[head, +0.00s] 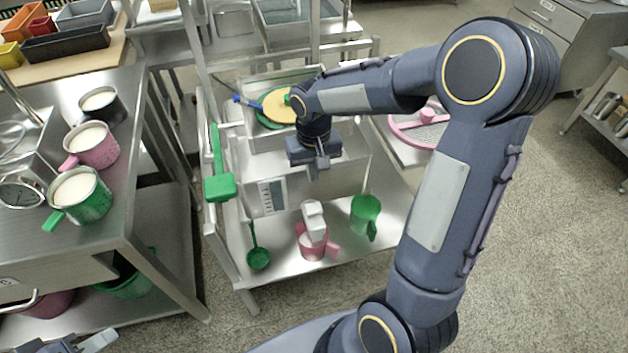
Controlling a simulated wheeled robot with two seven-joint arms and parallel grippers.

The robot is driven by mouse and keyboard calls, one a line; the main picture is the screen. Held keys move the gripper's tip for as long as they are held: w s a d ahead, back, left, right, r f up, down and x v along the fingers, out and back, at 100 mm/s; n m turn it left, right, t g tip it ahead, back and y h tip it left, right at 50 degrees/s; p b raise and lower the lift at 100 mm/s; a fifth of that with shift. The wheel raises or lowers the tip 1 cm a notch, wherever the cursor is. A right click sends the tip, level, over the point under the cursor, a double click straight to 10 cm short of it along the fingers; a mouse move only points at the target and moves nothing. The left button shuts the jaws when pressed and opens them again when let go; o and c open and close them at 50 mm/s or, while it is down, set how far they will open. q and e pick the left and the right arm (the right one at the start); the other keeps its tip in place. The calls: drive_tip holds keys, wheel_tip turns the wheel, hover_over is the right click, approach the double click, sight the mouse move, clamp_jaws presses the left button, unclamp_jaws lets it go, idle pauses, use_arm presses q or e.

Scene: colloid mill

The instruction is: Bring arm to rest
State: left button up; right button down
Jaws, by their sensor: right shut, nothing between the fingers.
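My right arm rises from the bottom of the head view, bends at a high elbow, and its forearm reaches left over the steel cart (290,282). My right gripper (322,164) points down above the cart. It is shut and empty, and nothing hangs from it. Part of what looks like my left gripper (95,341) shows at the bottom left edge, cut off by the frame, so its jaws cannot be judged.
A green cup (364,214), a pink cup (311,244) and a green ladle (258,258) are on the cart's lower shelf. A green-handled tool (219,187) hangs at its left. Several filled mugs (85,199) stand on the left steel table (150,140). Open floor (530,230) lies right.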

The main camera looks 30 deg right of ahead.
drive_tip(key=shift+r, duration=0.4)
drive_tip(key=s+a+r+t+y+p, duration=0.2)
drive_tip(key=s+r+p, duration=0.3)
drive_tip(key=s+r, duration=0.4)
drive_tip(key=s+a+r+n+t+y+p, duration=0.1)
drive_tip(key=s+a+r+t+p, duration=0.2)
drive_tip(key=s+r+p, duration=0.3)
drive_tip(key=s+r, duration=0.4)
drive_tip(key=shift+y, duration=0.4)
drive_tip(key=shift+a+r, duration=0.1)
